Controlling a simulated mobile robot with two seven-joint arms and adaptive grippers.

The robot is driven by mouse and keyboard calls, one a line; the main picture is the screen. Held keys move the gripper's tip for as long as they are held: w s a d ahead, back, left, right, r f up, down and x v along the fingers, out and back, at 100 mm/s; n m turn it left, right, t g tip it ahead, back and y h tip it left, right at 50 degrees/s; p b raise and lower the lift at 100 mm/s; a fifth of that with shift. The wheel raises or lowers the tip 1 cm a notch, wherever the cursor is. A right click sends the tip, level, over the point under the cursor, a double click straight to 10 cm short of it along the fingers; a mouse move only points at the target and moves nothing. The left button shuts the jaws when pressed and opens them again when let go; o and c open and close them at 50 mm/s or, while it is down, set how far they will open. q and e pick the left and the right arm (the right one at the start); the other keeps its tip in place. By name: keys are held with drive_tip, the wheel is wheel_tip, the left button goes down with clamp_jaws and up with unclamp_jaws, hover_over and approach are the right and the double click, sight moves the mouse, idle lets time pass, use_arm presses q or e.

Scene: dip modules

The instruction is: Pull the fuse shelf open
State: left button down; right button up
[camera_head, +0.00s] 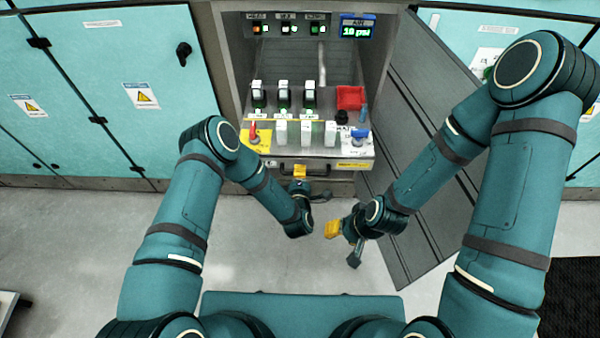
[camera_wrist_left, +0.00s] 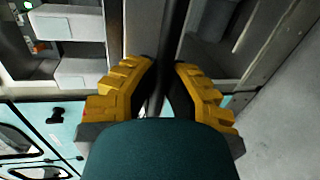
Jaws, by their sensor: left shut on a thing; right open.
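The fuse shelf (camera_head: 310,152) sits in the open grey cabinet, with several white fuse modules (camera_head: 306,132) and black-and-white switches (camera_head: 283,95) on and behind it. Its front carries a dark handle (camera_head: 318,171). My left gripper (camera_head: 301,172) is at the handle; its yellow fingers are closed around a dark bar in the left wrist view (camera_wrist_left: 165,75), which appears to be the handle. Part of the handle is hidden by the gripper. My right gripper (camera_head: 342,244) is open and empty over the floor, in front and to the right of the shelf.
The grey cabinet door (camera_head: 440,130) stands swung open on the right, close to my right arm. Teal closed cabinets (camera_head: 100,85) line the left. A lit display (camera_head: 357,28) is above the shelf. The floor (camera_head: 100,230) at left is clear.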

use_arm(q)
drive_tip(key=c, duration=1)
unclamp_jaws()
drive_tip(key=v, duration=0.7)
drive_tip(key=shift+s, duration=0.3)
drive_tip(key=shift+w, duration=0.1)
drive_tip(key=s+a+r+m+g+h, duration=0.2)
drive_tip(key=s+a+m+g, duration=0.2)
drive_tip(key=s+m+g, duration=0.3)
drive_tip(key=s+a+r+m+g+h, duration=0.1)
drive_tip(key=s+a+r+m+g, duration=0.2)
drive_tip(key=s+m+g, duration=0.4)
drive_tip(key=shift+s+a+m+h, duration=0.4)
drive_tip(key=shift+s+a+m, duration=0.4)
drive_tip(key=shift+m, duration=0.4)
